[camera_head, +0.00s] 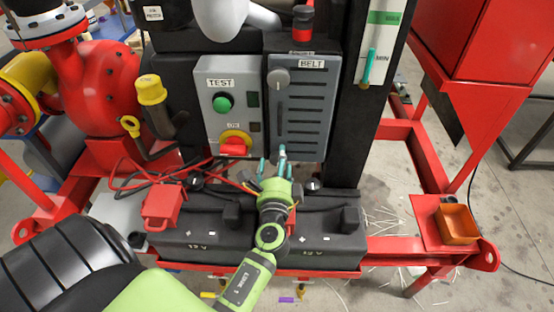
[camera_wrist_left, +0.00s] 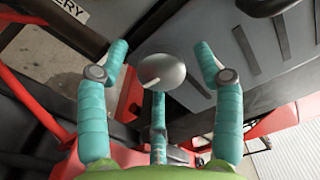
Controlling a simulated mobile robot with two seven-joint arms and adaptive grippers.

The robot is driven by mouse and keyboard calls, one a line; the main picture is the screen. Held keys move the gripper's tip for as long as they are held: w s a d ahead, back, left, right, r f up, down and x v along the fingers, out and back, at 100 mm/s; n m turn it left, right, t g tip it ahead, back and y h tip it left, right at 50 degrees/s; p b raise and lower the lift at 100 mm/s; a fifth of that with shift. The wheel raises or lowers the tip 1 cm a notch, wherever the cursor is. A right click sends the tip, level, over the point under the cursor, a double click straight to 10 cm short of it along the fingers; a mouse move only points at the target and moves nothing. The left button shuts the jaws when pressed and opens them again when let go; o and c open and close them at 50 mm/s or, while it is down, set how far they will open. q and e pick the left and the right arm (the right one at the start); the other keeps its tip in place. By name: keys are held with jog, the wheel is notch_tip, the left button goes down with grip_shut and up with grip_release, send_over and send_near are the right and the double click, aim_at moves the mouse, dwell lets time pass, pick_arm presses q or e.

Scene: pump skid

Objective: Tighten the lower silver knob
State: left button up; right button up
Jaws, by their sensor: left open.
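The lower silver knob (camera_wrist_left: 162,72) shows in the left wrist view as a round, grey, domed cap with a light mark on it. My left gripper (camera_wrist_left: 160,58) has teal fingers spread open around it, one on each side and one below, with visible gaps at the sides. Whether the lower finger touches it I cannot tell. In the head view my left gripper (camera_head: 273,161) is at the bottom edge of the grey BELT panel (camera_head: 302,110), and its fingers mostly hide the lower knob. Another silver knob (camera_head: 279,77) sits at the panel's upper left. My right gripper is not in view.
Left of the panel is a TEST box (camera_head: 220,75) with a green button (camera_head: 223,103) and a red knob (camera_head: 235,147). Black batteries (camera_head: 260,240) with red cables lie below my gripper. Red frame beams and an orange tray (camera_head: 457,224) are at right.

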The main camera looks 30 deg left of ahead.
pick_arm(q)
jog(key=shift+s+d, duration=0.1)
jog(key=c, duration=1.1)
jog(key=shift+n+b, duration=0.4)
jog(key=shift+b, duration=0.2)
jog(key=shift+c, duration=0.2)
jog(key=shift+r, duration=0.1)
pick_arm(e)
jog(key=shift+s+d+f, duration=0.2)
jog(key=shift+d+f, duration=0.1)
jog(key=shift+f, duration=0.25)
pick_arm(q)
jog(key=o, duration=1.1)
jog(key=shift+o, duration=0.2)
jog(key=v, duration=1.1)
jog(key=shift+s, duration=0.4)
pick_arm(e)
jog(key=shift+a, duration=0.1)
